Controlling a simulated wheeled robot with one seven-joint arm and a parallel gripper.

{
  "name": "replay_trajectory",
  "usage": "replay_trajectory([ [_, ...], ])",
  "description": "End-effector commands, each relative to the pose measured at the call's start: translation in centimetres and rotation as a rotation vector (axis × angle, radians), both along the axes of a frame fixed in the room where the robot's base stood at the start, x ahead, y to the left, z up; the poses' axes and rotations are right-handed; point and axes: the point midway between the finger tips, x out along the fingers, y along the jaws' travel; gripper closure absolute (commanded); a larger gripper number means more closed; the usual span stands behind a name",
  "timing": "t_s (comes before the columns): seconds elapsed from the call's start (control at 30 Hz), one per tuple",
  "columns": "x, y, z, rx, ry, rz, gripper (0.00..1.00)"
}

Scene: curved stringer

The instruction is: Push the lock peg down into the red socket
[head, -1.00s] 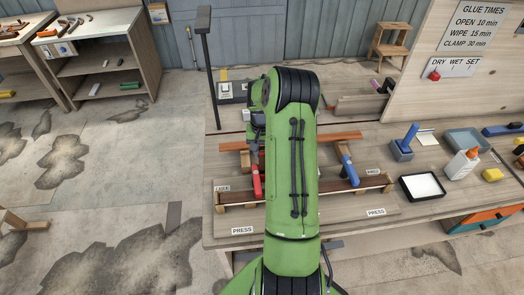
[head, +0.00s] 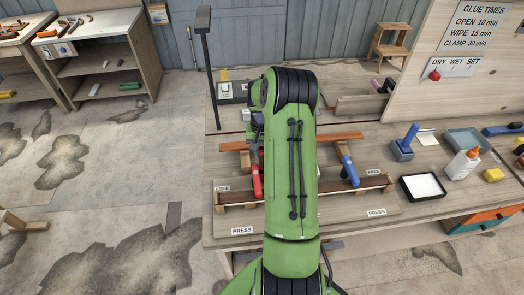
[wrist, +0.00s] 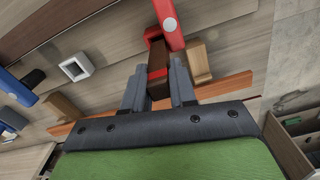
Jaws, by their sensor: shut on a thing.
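In the wrist view my gripper (wrist: 158,92) is shut on a dark brown piece with a red band (wrist: 157,84), which looks like the lock peg. A red lever-shaped part with a pale round end (wrist: 166,20) stands just beyond it, very close to or touching the piece. I cannot make out a separate red socket; the lower end of the held piece is hidden. In the head view the red part (head: 257,180) shows left of my green arm. My arm hides the held piece there, and only a grey bit of my gripper (head: 256,125) shows.
A blue lever-shaped part (head: 347,170) stands right of my arm, by the long brown strip (head: 330,190). A blue holder (head: 401,150), a white-filled black tray (head: 423,186) and a glue bottle (head: 461,165) stand on the bench's right. A black post (head: 208,70) rises at the left.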

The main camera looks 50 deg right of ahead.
Motion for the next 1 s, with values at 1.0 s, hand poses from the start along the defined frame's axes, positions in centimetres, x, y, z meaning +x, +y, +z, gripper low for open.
replay_trajectory([
  [1.0, 0.0, 0.0, -1.5, 0.0, 0.0, 0.0, 1.0],
])
